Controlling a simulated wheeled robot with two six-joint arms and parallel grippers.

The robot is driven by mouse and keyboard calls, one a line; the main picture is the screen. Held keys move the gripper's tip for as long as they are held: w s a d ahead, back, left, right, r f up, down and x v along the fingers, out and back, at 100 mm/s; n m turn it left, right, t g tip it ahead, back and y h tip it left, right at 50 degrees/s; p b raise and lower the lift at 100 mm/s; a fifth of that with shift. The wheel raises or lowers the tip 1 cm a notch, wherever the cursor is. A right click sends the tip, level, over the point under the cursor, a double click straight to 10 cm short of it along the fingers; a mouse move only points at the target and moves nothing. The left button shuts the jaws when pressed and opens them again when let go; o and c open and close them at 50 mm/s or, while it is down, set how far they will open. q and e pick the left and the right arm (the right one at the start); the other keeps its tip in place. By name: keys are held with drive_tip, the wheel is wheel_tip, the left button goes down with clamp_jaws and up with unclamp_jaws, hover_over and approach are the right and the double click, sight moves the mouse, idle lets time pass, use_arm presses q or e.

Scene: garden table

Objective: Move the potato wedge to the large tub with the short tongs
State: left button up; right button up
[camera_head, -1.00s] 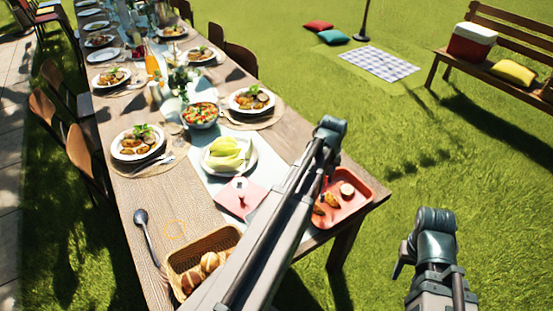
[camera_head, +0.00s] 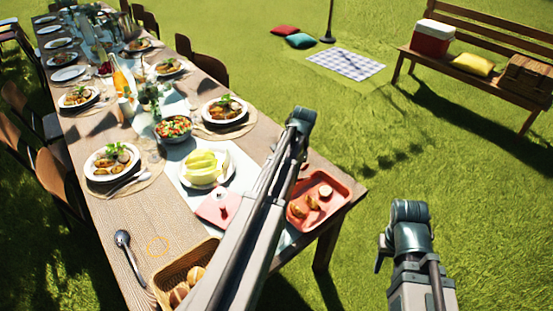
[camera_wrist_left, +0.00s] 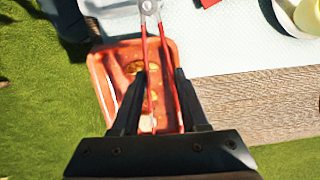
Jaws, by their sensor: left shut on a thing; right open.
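Potato wedges (camera_head: 313,203) lie in the red tray (camera_head: 341,190) at the table's near right corner, beside a round pale piece. The tray (camera_wrist_left: 103,72) is below my left gripper (camera_wrist_left: 160,80) in the left wrist view, with a golden wedge (camera_wrist_left: 133,67) in it. That gripper is shut on red-handled tongs (camera_wrist_left: 166,58), whose silver end (camera_wrist_left: 150,7) points away from it. In the head view my left arm hides its gripper. My right gripper (camera_head: 381,262) is open and low over the grass, right of the table. I cannot identify a large tub.
Left of the tray are a pink board (camera_head: 213,211), a plate of yellow-green food (camera_head: 205,167) and a bread basket (camera_head: 172,275). A spoon (camera_head: 128,255) lies at the left. Plates and a salad bowl (camera_head: 173,128) stand farther back.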

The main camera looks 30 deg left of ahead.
use_arm(q)
drive_tip(key=s+a+r+m+t+y+p, duration=0.1)
drive_tip(key=r+m+y, duration=0.5)
drive_tip(key=m, duration=0.7)
drive_tip(key=a+t+p, duration=0.1)
drive_tip(key=a, duration=0.1)
drive_tip(key=shift+s+a+r+m, duration=0.15)
drive_tip(key=shift+a+m, duration=0.15)
drive_tip(key=shift+a, duration=0.1)
wheel_tip(320, 180, down, 10)
drive_tip(key=b, duration=1)
drive_tip(key=shift+o, duration=0.3)
clamp_jaws()
